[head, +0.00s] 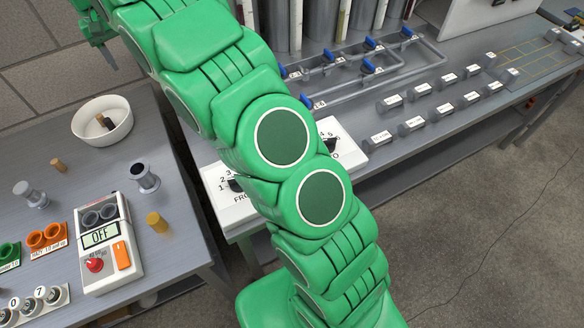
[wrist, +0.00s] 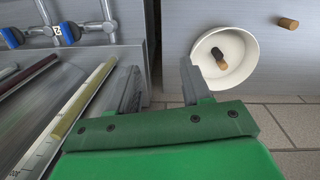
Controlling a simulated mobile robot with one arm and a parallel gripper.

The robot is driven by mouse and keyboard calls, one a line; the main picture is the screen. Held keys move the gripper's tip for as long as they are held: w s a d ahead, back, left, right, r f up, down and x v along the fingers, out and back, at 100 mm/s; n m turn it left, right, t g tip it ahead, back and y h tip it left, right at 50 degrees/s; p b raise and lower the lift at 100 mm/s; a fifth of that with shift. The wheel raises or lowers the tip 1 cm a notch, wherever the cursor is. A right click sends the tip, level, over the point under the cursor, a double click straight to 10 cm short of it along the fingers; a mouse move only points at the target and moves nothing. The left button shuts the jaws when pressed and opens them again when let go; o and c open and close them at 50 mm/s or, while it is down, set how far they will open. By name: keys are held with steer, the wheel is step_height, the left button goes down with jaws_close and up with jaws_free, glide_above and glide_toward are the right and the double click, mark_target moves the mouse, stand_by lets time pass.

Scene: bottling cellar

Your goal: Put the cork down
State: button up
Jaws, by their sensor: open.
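A tan cork with a dark piece (head: 106,122) lies in a white bowl (head: 80,127) on the left table; I cannot tell whether they are one thing or two. They also show in the wrist view (wrist: 222,65), inside the bowl (wrist: 246,80). Another tan cork (head: 58,165) stands on the tabletop, and shows in the wrist view (wrist: 288,24). My gripper (head: 100,48) is at the top left, beyond the bowl. In the wrist view, my gripper (wrist: 160,82) is open with nothing between its fingers, beside the bowl.
On the left table are a device reading OFF (head: 105,250), metal cylinders (head: 145,178), a yellow cylinder (head: 157,222) and colored holders (head: 47,238). The right bench (head: 440,130) carries pipes with blue valves and labelled grey blocks. My arm hides part of the gap between the tables.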

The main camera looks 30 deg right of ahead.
steer(key=s+d+r+m, duration=0.1)
steer(key=s+d+r, duration=0.2)
steer(key=s+d, duration=0.65)
steer(key=s+d+r, duration=0.3)
steer(key=s+d, duration=0.3)
steer(key=s, duration=0.6)
steer(key=s+d+f, duration=0.2)
steer(key=s, duration=0.8)
steer(key=s+d+f+g, duration=0.1)
steer(key=s+d+f, duration=0.1)
steer(key=s, duration=0.8)
steer(key=s+d+f, duration=0.2)
steer(key=s, duration=0.7)
steer(key=shift+s+m+y, duration=0.4)
